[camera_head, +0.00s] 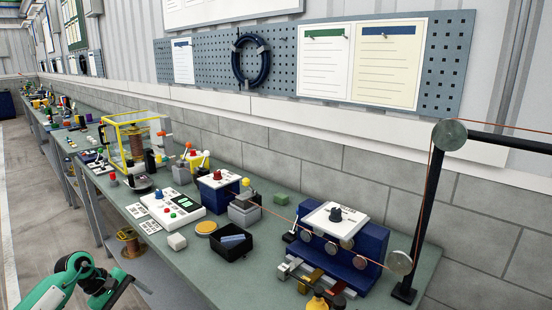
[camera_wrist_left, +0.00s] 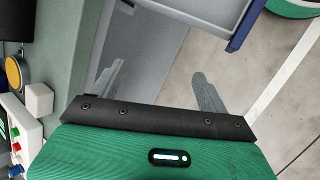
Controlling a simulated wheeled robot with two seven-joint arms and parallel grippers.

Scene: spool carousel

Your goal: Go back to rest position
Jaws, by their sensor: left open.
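My left gripper (camera_head: 126,284) is at the bottom left of the head view, in front of the bench's near edge and over the floor side. In the left wrist view its two grey fingers (camera_wrist_left: 163,86) stand wide apart with nothing between them. It is apart from everything on the bench. My right gripper is in neither view.
The long green bench (camera_head: 270,269) runs along the wall. It bears a white control box (camera_head: 171,206), a black bin (camera_head: 231,248), a white block (camera_head: 177,241) and a blue wire-roller machine (camera_head: 346,259). A copper spool (camera_head: 128,242) sits below the bench top. The floor (camera_head: 28,215) at left is clear.

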